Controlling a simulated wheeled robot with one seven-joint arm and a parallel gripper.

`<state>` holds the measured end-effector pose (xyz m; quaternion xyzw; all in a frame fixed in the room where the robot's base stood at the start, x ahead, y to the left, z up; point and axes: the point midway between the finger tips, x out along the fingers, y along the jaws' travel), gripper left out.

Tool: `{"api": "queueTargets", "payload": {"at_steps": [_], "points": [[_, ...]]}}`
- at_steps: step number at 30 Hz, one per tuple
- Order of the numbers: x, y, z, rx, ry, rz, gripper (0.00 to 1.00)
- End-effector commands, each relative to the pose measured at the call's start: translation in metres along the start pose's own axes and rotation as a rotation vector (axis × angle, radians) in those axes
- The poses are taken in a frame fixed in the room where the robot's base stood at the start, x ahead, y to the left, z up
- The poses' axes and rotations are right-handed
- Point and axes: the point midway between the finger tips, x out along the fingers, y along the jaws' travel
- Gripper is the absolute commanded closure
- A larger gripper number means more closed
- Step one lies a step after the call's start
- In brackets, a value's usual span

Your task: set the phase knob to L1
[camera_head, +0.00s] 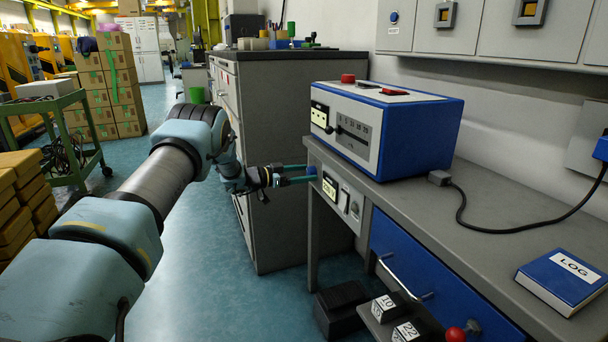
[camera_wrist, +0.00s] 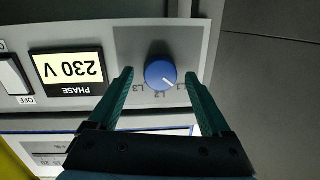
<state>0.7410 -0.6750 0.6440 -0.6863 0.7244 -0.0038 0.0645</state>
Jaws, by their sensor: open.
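The blue phase knob (camera_wrist: 160,75) is on a grey panel (camera_wrist: 205,45), seen upside down in the wrist view. Its white pointer line slants to the lower right, towards the L1 mark (camera_wrist: 180,87); I cannot tell if it is exactly on it. The L2 and L3 marks sit below and to the left. My gripper (camera_wrist: 158,77) is open, one green finger on each side of the knob, with gaps showing on both sides. In the head view my gripper (camera_head: 303,174) reaches the panel from the left, at the knob (camera_head: 311,171).
A display (camera_wrist: 70,72) reading 230 V and a switch (camera_wrist: 13,74) sit beside the knob. Above, a blue-and-white box (camera_head: 390,125) stands on the bench (camera_head: 480,215). A blue drawer (camera_head: 430,275) is to the right. A grey cabinet (camera_head: 285,140) stands close behind my gripper.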

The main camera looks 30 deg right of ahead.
Motion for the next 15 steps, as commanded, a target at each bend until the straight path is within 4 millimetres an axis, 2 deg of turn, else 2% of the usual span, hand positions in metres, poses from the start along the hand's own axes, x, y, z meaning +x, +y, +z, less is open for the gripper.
{"api": "queueTargets", "payload": {"at_steps": [5,15], "points": [[-0.02,-0.002,-0.001,-0.001,-0.002,-0.003,0.18],[-0.085,-0.001,0.0,-0.001,-0.001,-0.003,0.18]]}}
